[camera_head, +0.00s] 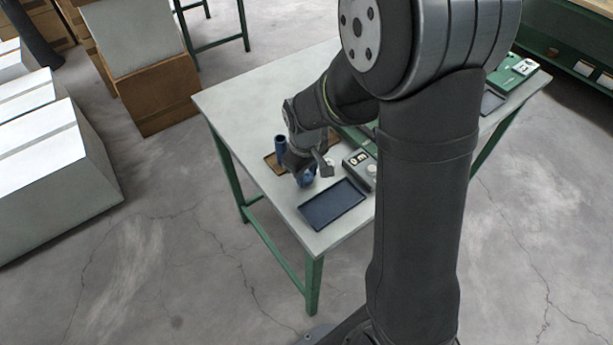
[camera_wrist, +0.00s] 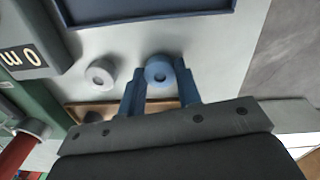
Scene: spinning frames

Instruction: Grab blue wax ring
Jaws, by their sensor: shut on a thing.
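The blue wax ring (camera_wrist: 159,71) is a short, thick blue ring with a dark centre hole. In the wrist view it sits between the two bluish fingers of my gripper (camera_wrist: 158,80), which are shut on it from both sides. In the head view my gripper (camera_head: 306,174) is low over the table near its front left edge, and a bit of blue shows at its tip; the arm hides most of the ring there. I cannot tell whether the ring still touches the table.
A pale grey ring (camera_wrist: 100,75) lies beside the blue one. A dark blue tray (camera_head: 332,204) lies near the table's front edge. A green-sided device with a label (camera_head: 359,162) stands close by. The table's left side is bare.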

